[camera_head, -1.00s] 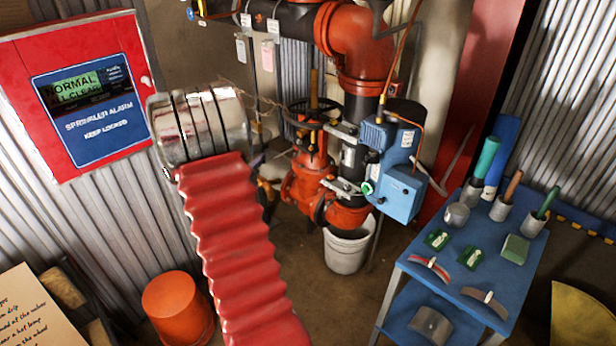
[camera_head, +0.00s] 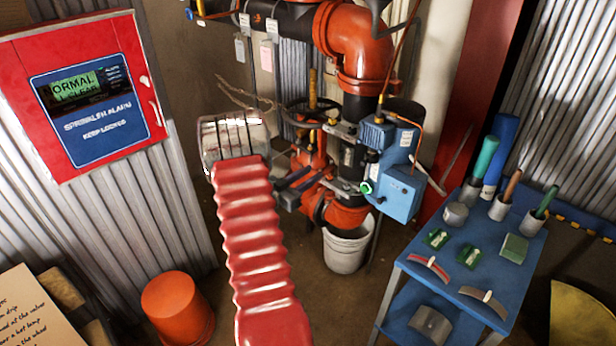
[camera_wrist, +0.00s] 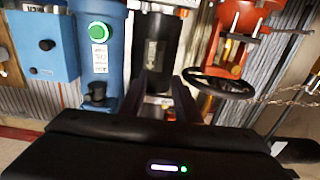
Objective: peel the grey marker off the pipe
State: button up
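The black vertical pipe (camera_head: 348,160) stands between the orange fittings, left of the blue unit. In the wrist view the pipe (camera_wrist: 157,50) is upright straight ahead and carries a greyish label-like patch (camera_wrist: 151,52). I cannot tell whether this patch is the grey marker. My gripper (camera_head: 308,178) reaches in from the left, short of the pipe. In the wrist view the two dark fingers of my gripper (camera_wrist: 164,84) stand apart below the patch, with a gap between them. A small pale spot shows low in the gap. I see nothing clearly gripped.
A blue unit (camera_head: 400,190) with a green-lit button sits right of the pipe. A dark handwheel (camera_wrist: 218,84) is close on the right in the wrist view. A white bucket (camera_head: 346,250) stands below the pipe. A blue tool table (camera_head: 470,285) is at right.

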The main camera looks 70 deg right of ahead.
jog(key=x, duration=1.3)
jog(key=shift+d, duration=0.2)
jog(key=shift+s, duration=0.1)
jog(key=shift+c, duration=0.6)
grip_shut()
jog(key=shift+c, duration=2.4)
grip_release()
grip_shut()
jog(key=shift+a, duration=0.5)
jog(key=v, duration=0.8)
